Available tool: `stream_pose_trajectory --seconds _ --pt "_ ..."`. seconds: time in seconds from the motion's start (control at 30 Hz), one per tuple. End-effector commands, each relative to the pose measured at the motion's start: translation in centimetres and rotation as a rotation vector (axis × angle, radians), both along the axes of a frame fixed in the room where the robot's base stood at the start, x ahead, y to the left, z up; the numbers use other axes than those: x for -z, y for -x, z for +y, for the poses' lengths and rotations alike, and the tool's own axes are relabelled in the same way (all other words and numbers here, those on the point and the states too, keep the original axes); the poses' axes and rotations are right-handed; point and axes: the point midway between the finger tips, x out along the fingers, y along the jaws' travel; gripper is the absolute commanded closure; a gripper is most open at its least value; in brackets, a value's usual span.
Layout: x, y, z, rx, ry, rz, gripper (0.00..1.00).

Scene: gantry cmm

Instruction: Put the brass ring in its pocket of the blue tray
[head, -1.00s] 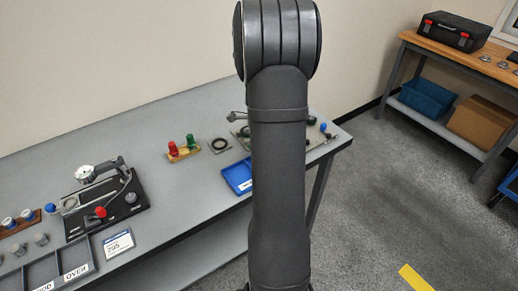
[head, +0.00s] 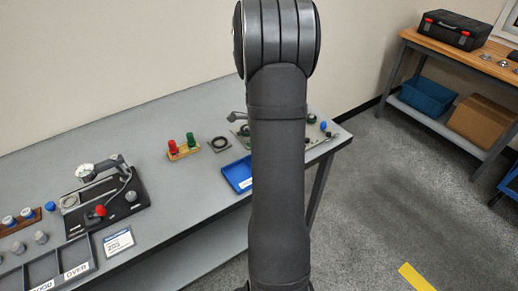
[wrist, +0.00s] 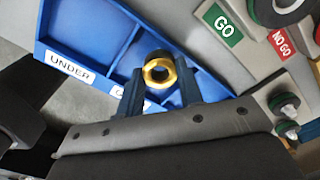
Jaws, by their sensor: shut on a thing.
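The brass ring (wrist: 160,72) is between the two dark fingers of my gripper (wrist: 160,78) in the wrist view. The gripper is shut on it. The ring is in front of the blue tray (wrist: 80,12), over the part near a divider. I cannot tell its height above the tray floor. One tray label reads UNDER; another is mostly hidden by a finger. The blue tray also shows in the head view (head: 236,176), partly behind my arm. The gripper and ring are hidden there.
In the head view, red and green knobs (head: 181,147) stand left of the tray, and a dial gauge stand (head: 105,205) is farther left.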

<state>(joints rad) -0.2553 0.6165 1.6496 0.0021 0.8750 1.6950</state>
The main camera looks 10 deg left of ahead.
Motion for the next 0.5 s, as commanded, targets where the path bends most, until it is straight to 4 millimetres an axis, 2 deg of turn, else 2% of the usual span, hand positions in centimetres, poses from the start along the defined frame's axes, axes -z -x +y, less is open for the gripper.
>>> stream_pose_trajectory --seconds 0.47,0.5 --pt "0.59 0.02 0.00 0.000 0.000 0.001 0.94" --pt "0.57 0.01 0.00 0.000 0.000 0.001 0.59"
